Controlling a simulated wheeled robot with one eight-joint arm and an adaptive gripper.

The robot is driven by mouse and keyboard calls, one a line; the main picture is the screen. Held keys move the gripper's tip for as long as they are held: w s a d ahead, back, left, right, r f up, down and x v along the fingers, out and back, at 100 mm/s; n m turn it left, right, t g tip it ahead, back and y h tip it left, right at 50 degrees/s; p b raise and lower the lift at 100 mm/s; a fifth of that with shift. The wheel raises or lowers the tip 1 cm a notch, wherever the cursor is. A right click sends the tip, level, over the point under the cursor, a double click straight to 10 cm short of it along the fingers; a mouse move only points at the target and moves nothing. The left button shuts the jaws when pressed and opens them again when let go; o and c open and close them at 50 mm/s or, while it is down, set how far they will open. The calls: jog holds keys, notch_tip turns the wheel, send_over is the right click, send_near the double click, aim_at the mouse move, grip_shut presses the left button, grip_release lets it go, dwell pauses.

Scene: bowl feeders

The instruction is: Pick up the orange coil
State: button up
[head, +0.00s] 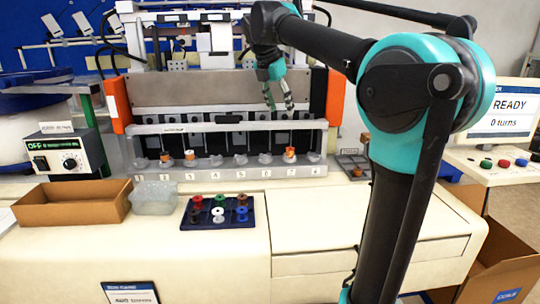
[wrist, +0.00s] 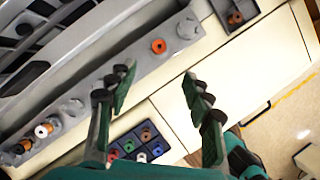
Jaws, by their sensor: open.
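An orange coil (head: 290,154) sits at the holder marked 7 on the grey winding machine's front rail (head: 230,172). In the wrist view an orange coil (wrist: 158,46) with a dark centre sits alone on the rail, beyond the fingertips.
A dark blue tray (head: 218,225) with several coloured spools lies on the cream counter. A clear tub (head: 153,198) and an open cardboard box (head: 72,204) stand left of it. A small grey tray (head: 345,157) with an orange piece lies right of the rail.

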send_over(290, 148)
jog(key=s+a, duration=0.2)
notch_tip(290, 148, down, 10)
jog(key=f, duration=0.1)
jog(key=shift+x, duration=2.6)
jog(key=shift+d, duration=0.15)
jog(key=shift+r, duration=0.1)
jog(key=shift+c, duration=0.3)
jog(key=c, duration=1)
